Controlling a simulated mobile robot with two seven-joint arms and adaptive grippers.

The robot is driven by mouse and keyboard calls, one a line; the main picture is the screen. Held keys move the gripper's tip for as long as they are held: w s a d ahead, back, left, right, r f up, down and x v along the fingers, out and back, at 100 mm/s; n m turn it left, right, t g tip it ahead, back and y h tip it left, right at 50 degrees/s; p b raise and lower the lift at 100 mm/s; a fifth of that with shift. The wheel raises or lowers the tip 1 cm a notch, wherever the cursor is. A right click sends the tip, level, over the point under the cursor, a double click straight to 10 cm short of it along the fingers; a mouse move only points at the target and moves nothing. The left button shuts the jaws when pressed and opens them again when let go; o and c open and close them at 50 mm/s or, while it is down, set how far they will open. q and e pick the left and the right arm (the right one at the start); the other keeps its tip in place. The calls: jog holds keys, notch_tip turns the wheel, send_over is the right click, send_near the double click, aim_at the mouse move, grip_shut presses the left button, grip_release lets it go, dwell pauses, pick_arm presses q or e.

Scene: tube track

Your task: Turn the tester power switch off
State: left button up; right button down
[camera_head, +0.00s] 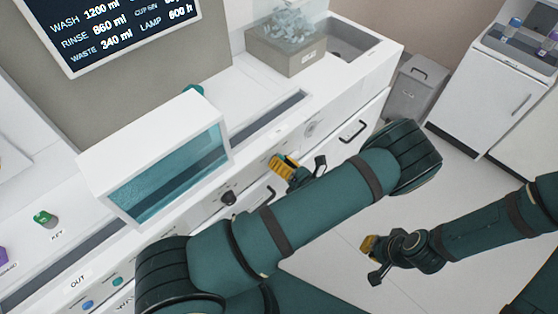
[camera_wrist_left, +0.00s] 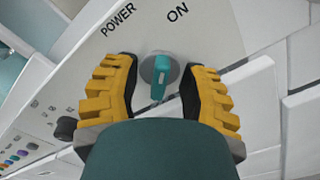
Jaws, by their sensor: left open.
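The tester power switch (camera_wrist_left: 160,76) is a teal knob on a grey round base, on a white panel with POWER and ON printed above it in the left wrist view. My left gripper (camera_wrist_left: 161,82) is open, with one yellow ribbed finger on each side of the knob. Whether the fingers touch it I cannot tell. In the head view my left gripper (camera_head: 285,167) is at the front of the white tester (camera_head: 240,178), and the switch is hidden there. My right gripper (camera_head: 370,255) hangs over the floor, away from the tester; its opening is unclear.
A black knob (camera_head: 229,198) sits on the tester front, left of my left gripper. A white box with a teal window (camera_head: 168,180) stands on top. A green key (camera_head: 44,217) is at the left. A grey bin (camera_head: 414,88) stands on the floor; floor near my right gripper is free.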

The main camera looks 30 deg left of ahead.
pick_arm(q)
jog(key=shift+c, duration=0.4)
grip_shut()
jog(key=shift+n, duration=0.3)
jog(key=n, duration=0.3)
jog(key=shift+n, duration=0.3)
jog(key=n+b, duration=0.1)
jog(key=n, duration=0.3)
jog(key=shift+s+n, duration=0.1)
jog(key=shift+n, duration=0.2)
jog(key=n+b, duration=0.1)
jog(key=n, duration=0.4)
jog(key=shift+n+b, duration=0.45)
jog(key=shift+n, duration=1.55)
